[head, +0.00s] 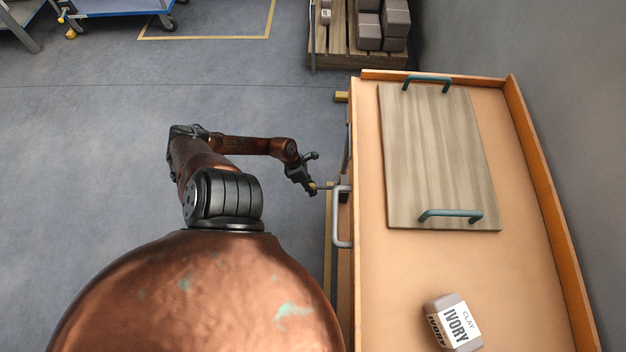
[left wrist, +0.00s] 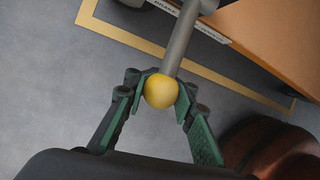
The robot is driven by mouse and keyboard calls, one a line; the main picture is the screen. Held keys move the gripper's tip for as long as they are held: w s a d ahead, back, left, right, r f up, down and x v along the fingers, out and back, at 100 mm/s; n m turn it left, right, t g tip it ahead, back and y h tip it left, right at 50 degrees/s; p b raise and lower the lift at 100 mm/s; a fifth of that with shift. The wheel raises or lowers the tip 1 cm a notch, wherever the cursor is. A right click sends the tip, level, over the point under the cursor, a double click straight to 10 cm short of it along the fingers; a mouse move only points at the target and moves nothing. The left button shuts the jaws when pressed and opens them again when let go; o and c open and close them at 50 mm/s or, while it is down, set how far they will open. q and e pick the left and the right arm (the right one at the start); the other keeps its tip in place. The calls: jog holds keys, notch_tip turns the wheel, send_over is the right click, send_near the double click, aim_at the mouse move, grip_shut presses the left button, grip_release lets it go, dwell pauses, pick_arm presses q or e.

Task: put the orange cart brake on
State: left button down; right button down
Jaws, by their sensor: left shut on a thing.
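The orange cart (head: 375,270) stands at the right in the head view, its side towards my left arm. Its brake lever is a grey rod (left wrist: 180,42) that ends in a yellow ball knob (left wrist: 161,91). It comes out from the cart's side beside a white label (left wrist: 212,32); the lettering is only partly readable. My left gripper (left wrist: 161,86) is shut on the yellow knob, with a green-padded finger on each side. In the head view the left gripper (head: 309,186) is small, beside the cart's left side. My right gripper is not in view.
A wooden board (head: 435,150) with two teal handles and an ivory clay block (head: 453,322) lie on the cart. A grey handle (head: 342,218) sticks out from its left side. A pallet (head: 335,50) with blocks stands behind. A blue cart (head: 110,8) stands far left. The floor between is clear.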

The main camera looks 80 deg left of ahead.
pick_arm(q)
jog(key=shift+s+a+f, duration=0.1)
jog(key=shift+s+f, duration=0.1)
jog(key=shift+s, duration=0.35)
jog(key=c, duration=2)
grip_release()
jog(key=shift+c, duration=0.2)
jog(key=o, duration=0.5)
jog(key=shift+w+r, duration=0.1)
jog(key=shift+w, duration=0.15)
jog(key=shift+c, duration=0.2)
jog(key=shift+w, duration=0.1)
jog(key=v, duration=1.2)
jog(key=shift+w, duration=0.1)
